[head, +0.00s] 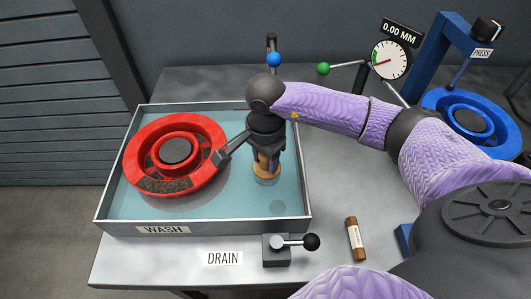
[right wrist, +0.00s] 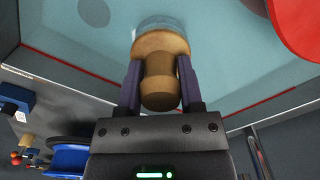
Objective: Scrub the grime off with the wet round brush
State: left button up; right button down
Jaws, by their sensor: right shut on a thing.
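A red wheel rim (head: 200,130) sits in the left part of the wash tank, and part of it shows in the right wrist view (right wrist: 300,25). A dark brown grime patch (head: 168,186) covers its front lower face. My right gripper (head: 266,156) is over the right part of the tank, apart from the rim. It is shut on the wooden handle of the round brush (head: 267,171). In the right wrist view the brush (right wrist: 160,85) points away from the gripper; its pale bristle end looks bluish, at or in the water. My left gripper is not in view.
The tank (head: 205,229), marked WASH, holds blue water. A drain lever (head: 290,242) and a brown stick (head: 355,238) lie in front. A blue wheel and press stand right.

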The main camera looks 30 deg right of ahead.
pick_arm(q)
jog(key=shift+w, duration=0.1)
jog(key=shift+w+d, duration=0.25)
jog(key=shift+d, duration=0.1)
pick_arm(e)
jog(key=shift+r, duration=0.1)
pick_arm(q)
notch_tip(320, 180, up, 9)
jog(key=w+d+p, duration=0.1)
jog(key=p, duration=0.8)
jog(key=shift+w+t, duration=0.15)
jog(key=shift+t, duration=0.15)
pick_arm(e)
notch_tip(320, 180, up, 13)
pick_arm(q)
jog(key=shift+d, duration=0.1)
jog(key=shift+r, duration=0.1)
